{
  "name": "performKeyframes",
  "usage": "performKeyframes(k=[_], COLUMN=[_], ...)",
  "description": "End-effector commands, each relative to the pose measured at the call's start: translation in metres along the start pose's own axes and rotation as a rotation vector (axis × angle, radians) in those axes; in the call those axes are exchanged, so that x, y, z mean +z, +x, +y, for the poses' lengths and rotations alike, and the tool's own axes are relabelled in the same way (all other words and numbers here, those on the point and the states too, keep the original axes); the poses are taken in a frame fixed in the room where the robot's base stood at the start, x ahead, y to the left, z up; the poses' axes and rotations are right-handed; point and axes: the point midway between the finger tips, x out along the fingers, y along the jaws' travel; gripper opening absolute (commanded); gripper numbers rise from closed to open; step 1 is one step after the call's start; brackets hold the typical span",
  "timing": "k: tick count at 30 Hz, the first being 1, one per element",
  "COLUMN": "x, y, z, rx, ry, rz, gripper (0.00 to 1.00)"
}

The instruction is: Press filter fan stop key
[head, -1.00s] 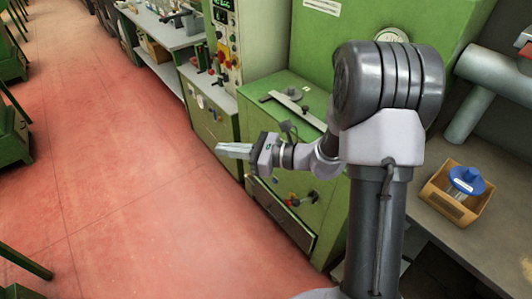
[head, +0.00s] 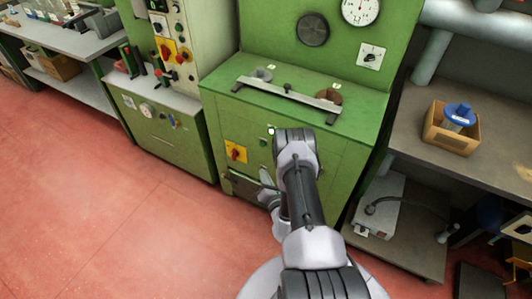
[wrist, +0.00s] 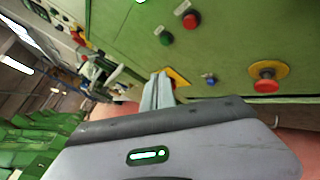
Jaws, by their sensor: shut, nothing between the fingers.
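My gripper (wrist: 162,74) is shut and empty, its fingertips in front of the green cabinet front in the wrist view. In the head view my gripper (head: 264,174) is low before the same cabinet, partly hidden by my arm. The wrist view shows a red push button (wrist: 190,20) and a green push button (wrist: 166,38) beyond the fingertips. A red mushroom button (wrist: 265,80) on a yellow plate and a small blue button (wrist: 210,79) are to the right. The fingers partly cover another yellow plate (wrist: 179,78). No label is readable, so I cannot tell which control is the fan stop key.
The green cabinet (head: 226,110) carries a metal bar (head: 288,94) on top and a yellow plate with a red knob (head: 236,152) on its front. A workbench (head: 490,165) with a wooden box (head: 452,130) stands at right. The red floor (head: 110,220) is clear at left.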

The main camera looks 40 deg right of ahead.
Motion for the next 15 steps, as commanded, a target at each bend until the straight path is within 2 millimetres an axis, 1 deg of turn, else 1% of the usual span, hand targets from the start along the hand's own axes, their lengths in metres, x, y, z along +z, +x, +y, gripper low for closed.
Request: performKeyframes(k=[1, 3, 10, 15], x=[-0.0010, -0.0012, -0.0009, 0.0042], y=[-0.0015, -0.0022, -0.0017, 0.0067], z=[-0.0040, -0.0056, -0.0049, -0.0115], rx=[-0.010, -0.014, -0.012, -0.011], ry=[0.001, 0.002, 0.002, 0.001], rz=[-0.004, -0.006, -0.005, -0.007], gripper=[0.00, 0.00, 0.00, 0.00])
